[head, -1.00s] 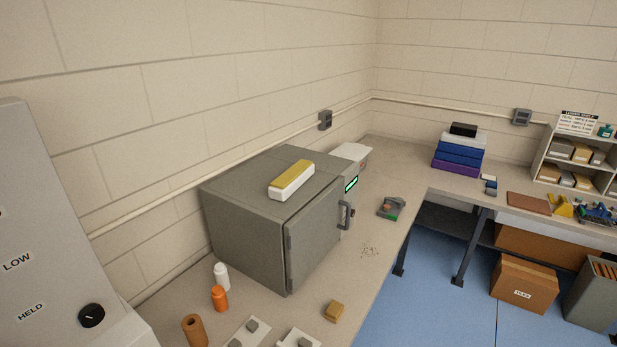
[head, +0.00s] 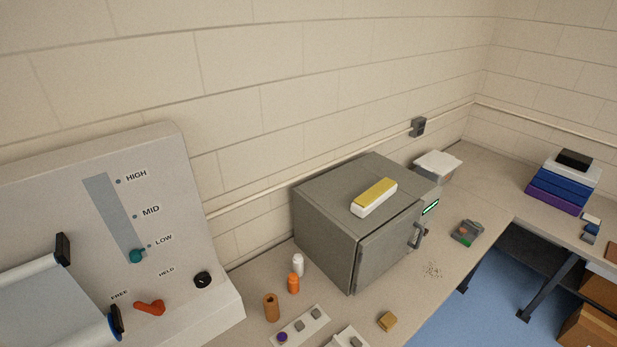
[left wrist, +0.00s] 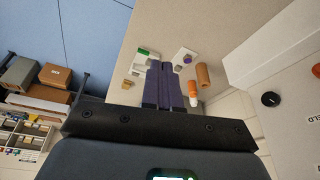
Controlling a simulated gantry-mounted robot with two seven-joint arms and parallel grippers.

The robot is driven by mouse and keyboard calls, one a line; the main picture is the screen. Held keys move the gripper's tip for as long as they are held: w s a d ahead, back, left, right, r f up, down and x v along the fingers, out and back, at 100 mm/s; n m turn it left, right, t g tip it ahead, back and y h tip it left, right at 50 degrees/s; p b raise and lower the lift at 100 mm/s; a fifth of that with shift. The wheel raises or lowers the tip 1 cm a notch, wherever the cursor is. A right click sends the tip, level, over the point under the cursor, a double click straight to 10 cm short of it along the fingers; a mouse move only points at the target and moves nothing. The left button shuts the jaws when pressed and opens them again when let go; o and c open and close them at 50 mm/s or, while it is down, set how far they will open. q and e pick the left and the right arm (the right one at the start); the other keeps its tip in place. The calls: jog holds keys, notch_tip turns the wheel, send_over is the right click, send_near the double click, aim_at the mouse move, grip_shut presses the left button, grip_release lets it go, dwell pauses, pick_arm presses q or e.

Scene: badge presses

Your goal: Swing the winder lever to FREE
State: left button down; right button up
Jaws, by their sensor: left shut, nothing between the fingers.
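The winder lever (head: 149,308) is a small orange-red lever low on the front of the pale grey winder panel (head: 190,190). The FREE label (head: 119,295) is at its upper left and the HELD label (head: 167,272) at its upper right. I cannot tell for sure which label the lever points at. My left gripper (left wrist: 168,70) shows in the left wrist view with its dark fingers shut and empty, over the bench and apart from the panel. My right gripper is not in view.
A black knob (head: 202,280) is right of the lever. A teal slider knob (head: 136,256) is at LOW. A roller with a blue end (head: 115,322) is at lower left. Bottles, a brown cylinder (head: 271,307) and a grey oven (head: 330,230) stand on the bench.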

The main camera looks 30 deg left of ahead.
pick_arm(q)
jog(key=s+f+n+g, duration=0.3)
jog(key=s+f+g, duration=0.15)
jog(key=f, duration=0.35)
jog(key=n+g+y+b, duration=0.3)
jog(key=n+y+b, duration=0.35)
jog(key=y, duration=0.75)
send_near(149, 306)
jog(key=w+d+r, duration=0.4)
jog(key=s+p+x, duration=0.2)
jog(key=x, duration=1)
jog(key=shift+s+d+m+p, duration=0.2)
jog(key=shift+s+m+p, duration=0.15)
jog(key=shift+p, duration=0.05)
